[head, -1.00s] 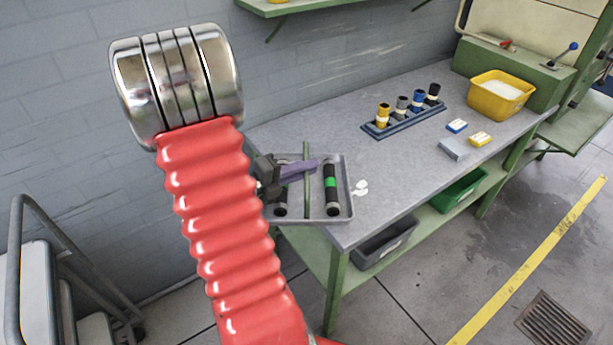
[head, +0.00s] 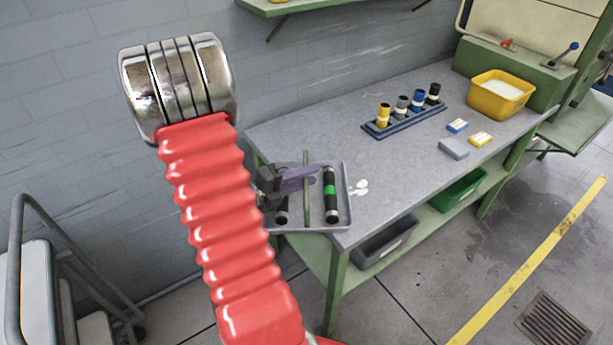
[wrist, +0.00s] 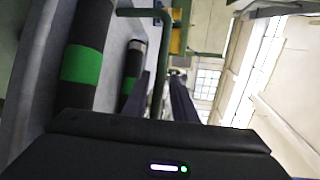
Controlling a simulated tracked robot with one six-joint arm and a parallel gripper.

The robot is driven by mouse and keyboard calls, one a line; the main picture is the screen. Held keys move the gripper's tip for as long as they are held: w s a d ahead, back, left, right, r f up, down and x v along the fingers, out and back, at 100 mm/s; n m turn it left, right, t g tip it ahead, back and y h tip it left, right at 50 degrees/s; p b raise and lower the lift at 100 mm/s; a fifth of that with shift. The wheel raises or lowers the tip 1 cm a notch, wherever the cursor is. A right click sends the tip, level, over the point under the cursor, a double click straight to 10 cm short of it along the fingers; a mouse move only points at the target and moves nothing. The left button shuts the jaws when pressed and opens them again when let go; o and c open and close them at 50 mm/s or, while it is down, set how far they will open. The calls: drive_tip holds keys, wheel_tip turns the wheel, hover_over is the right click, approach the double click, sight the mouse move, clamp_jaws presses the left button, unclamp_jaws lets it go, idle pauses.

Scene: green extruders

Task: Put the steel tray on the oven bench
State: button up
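The steel tray (head: 344,208) is a shallow grey tray with a green bar handle (head: 306,190) across its middle. Two dark rollers lie in it; the right one (head: 330,192) has a green band. My gripper (head: 304,176), with purple fingers, reaches in from the left and is shut on the tray's handle. In the wrist view the green handle (wrist: 140,12) runs down between my fingers, and the green-banded roller (wrist: 82,64) is at the left. The tray overlaps the left end of a grey-topped bench (head: 385,165); the gap below it cannot be told.
A dark rack with several coloured cylinders (head: 403,120), a yellow bin (head: 500,96), small boxes (head: 480,140) and a grey block (head: 454,148) stand on the bench. A white patch (head: 358,188) lies right of the tray. The bench's middle front is clear.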

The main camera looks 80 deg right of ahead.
idle(0.3)
drive_tip(key=shift+w+a+r, duration=0.15)
drive_tip(key=shift+w+a, duration=0.15)
drive_tip(key=shift+w, duration=0.05)
drive_tip(key=v, duration=1.1)
idle(0.7)
